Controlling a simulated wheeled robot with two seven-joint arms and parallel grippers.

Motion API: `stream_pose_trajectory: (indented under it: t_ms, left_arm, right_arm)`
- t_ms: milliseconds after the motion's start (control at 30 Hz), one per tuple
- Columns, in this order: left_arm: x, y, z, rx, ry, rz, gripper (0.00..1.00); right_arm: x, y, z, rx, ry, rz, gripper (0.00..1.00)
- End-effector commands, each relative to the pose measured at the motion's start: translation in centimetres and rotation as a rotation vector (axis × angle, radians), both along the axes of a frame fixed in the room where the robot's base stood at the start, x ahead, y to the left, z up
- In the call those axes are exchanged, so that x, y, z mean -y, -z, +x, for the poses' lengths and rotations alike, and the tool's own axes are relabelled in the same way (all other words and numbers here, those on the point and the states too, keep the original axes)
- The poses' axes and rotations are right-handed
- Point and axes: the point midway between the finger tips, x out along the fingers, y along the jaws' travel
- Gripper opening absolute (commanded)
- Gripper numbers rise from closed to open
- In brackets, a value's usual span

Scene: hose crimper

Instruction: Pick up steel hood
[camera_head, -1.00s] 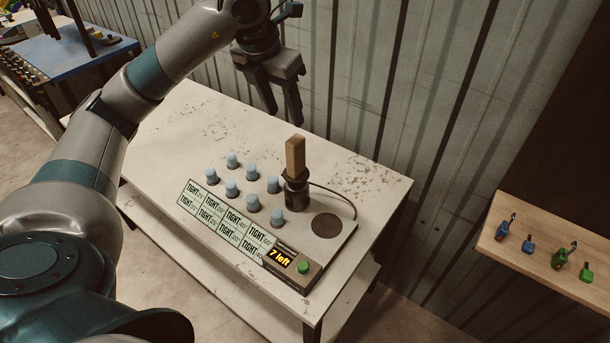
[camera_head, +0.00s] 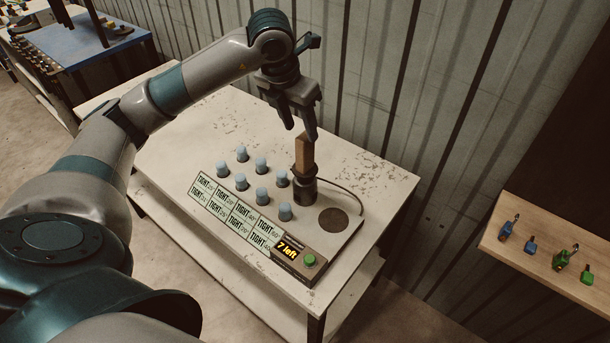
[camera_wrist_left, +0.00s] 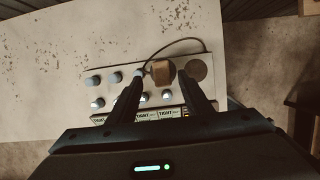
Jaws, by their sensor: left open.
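The steel hood, as I take it, is the dark metal cylinder (camera_head: 305,190) with an upright brown block handle (camera_head: 304,154) on top. It stands on the flat device panel (camera_head: 342,239), left of a dark round disc (camera_head: 333,219). My left gripper (camera_head: 299,129) is open and empty, pointing down close above the handle. In the left wrist view the handle's top (camera_wrist_left: 162,70) shows between the fingers (camera_wrist_left: 160,85), beyond their tips. I cannot tell whether a finger touches it. My right gripper is not in view.
Several pale blue-capped pegs (camera_head: 262,195) stand on the panel, left of the hood. Labels, a "7 left" display (camera_head: 289,248) and a green button (camera_head: 310,260) line its front. A cable (camera_head: 350,189) curves behind. A wall shelf (camera_head: 545,250) is at right. The table's (camera_head: 190,140) left part is bare.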

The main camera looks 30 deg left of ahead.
Motion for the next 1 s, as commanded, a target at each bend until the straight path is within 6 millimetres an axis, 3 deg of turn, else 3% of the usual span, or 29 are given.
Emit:
stream_pose_trajectory:
  t_ms: [333,767,1000]
  left_arm:
    - [0.2,4.7,1.4,-0.002,0.001,-0.001,0.45]
    - [0.2,5.2,1.6,0.0,0.001,0.0,0.45]
    - [0.3,6.3,1.7,-0.004,0.0,0.0,0.45]
  right_arm:
    - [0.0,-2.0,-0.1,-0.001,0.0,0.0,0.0]
    - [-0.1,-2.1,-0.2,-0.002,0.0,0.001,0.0]
    - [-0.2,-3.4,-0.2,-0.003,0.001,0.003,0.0]
